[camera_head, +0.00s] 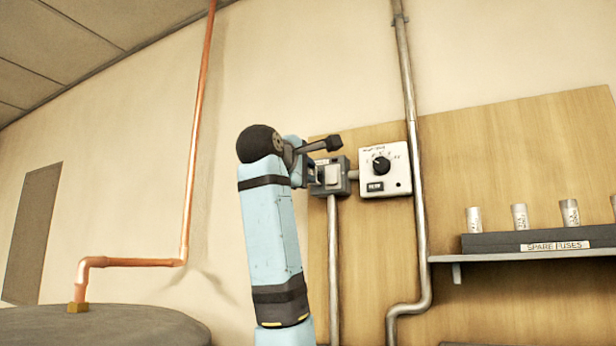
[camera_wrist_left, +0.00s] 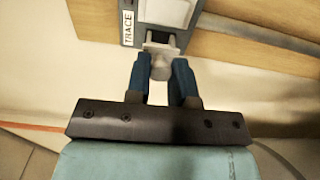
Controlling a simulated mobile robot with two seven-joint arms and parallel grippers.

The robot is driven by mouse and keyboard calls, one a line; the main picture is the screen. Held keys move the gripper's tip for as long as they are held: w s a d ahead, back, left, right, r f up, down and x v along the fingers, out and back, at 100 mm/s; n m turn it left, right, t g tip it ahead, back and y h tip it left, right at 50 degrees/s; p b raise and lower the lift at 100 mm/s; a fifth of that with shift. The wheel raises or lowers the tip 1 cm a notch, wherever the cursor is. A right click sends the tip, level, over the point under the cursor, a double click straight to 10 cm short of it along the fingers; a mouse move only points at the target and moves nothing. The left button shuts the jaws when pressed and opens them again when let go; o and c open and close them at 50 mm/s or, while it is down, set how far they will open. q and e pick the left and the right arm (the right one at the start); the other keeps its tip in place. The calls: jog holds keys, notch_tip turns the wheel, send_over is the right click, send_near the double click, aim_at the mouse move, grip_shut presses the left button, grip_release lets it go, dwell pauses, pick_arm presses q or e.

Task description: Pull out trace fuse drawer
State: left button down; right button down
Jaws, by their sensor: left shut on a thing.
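The grey trace fuse box (camera_head: 345,176) is mounted on the wooden board, with part of its left side hidden by my arm. In the left wrist view the box carries a white TRACE label (camera_wrist_left: 128,27). A light grey drawer grip (camera_wrist_left: 160,66) sticks out at a dark opening in the box. My left gripper (camera_wrist_left: 161,68) has its two blue fingers on either side of this grip and is shut on it. In the head view the left gripper (camera_head: 313,174) is at the box's left side. My right gripper is not in view.
A white control box (camera_head: 398,158) with a black knob is just right of the fuse box. A grey conduit (camera_head: 408,90) runs beside it. A shelf (camera_head: 540,254) at right holds a SPARE FUSES rack (camera_head: 480,243) with several fuses. A copper pipe (camera_head: 193,150) stands at left.

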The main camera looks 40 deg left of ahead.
pick_arm(q)
jog(key=c, duration=1.3)
grip_release()
jog(key=o, duration=0.3)
jog(key=shift+s, duration=0.15)
jog(key=shift+o, duration=0.2)
jog(key=b+v, duration=0.7)
jog(key=v, duration=0.7)
jog(key=shift+b, duration=0.4)
